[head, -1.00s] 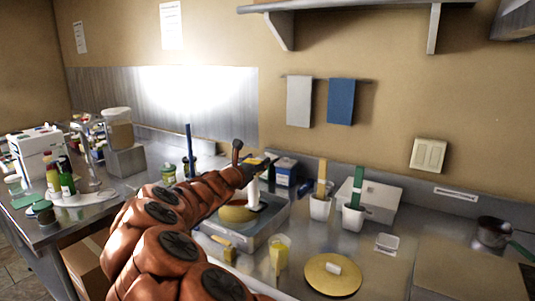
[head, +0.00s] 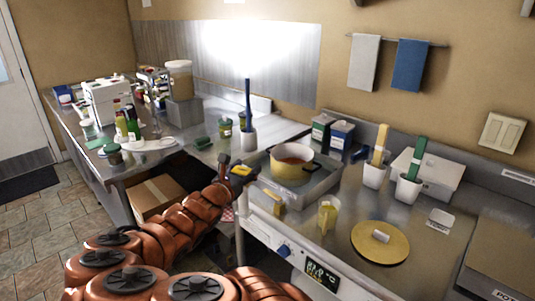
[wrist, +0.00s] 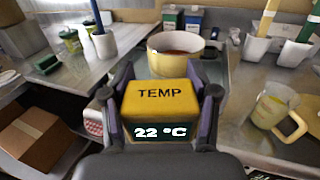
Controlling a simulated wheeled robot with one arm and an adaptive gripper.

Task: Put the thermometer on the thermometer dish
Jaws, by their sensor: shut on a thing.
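The thermometer (wrist: 160,98) is a yellow block marked TEMP with a dark display reading 22 °C. My gripper (wrist: 160,92) is shut on it, with a finger at each side. In the head view the thermometer (head: 241,170) is small at the end of my arm, left of the metal tray and near the bench's front edge. Its lower end is hidden. A flat white dish (head: 152,144) lies on the left bench, well left of my gripper; I cannot tell whether it is the thermometer dish.
A yellow pot (head: 293,165) with brown liquid stands in the metal tray (head: 318,192). A white holder (head: 248,139) with a blue tool stands behind my gripper. A yellow jug (head: 327,215) and round yellow lid (head: 380,243) are at right. Bottles and a white machine crowd the left bench.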

